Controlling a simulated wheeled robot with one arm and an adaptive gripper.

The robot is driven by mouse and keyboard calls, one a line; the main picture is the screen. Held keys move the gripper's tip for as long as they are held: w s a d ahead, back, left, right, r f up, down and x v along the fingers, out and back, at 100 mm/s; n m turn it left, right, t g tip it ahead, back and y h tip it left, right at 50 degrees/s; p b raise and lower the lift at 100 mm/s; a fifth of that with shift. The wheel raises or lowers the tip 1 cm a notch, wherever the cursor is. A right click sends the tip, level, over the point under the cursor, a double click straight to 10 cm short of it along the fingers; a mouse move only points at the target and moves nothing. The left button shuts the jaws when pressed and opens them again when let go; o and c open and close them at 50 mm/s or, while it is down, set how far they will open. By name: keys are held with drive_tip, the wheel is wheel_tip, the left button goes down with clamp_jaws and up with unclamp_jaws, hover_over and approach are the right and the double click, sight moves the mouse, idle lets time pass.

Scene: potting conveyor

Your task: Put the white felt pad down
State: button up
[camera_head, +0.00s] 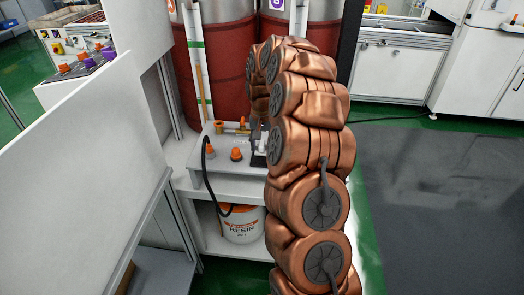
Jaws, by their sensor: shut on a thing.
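My gripper (257,136) shows only as a small dark part beside my copper-coloured arm, low over the right side of the white bench top (215,180). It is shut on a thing. A small white patch at the gripper, by the arm's edge, looks like the white felt pad (262,145); most of it is hidden by my arm. I cannot tell whether it touches the bench.
Orange-capped items (236,154) and a black hose (207,165) are on the bench left of my gripper. Red drums (225,65) stand behind it. A resin bucket (241,226) sits on the lower shelf. A white panel (85,180) stands at left; floor at right is clear.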

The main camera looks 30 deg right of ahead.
sight(262, 151)
drive_tip(key=shift+w, duration=0.15)
drive_tip(key=shift+f+p, duration=0.55)
drive_tip(key=shift+f, duration=1.2)
drive_tip(key=shift+d+f, duration=0.1)
drive_tip(key=shift+f, duration=0.15)
drive_tip(key=o, duration=1.1)
drive_tip(key=shift+r, duration=0.2)
wheel_tip(262, 151, up, 12)
drive_tip(key=shift+f+b, duration=0.15)
drive_tip(key=shift+b, duration=0.8)
drive_tip(key=shift+r, duration=0.25)
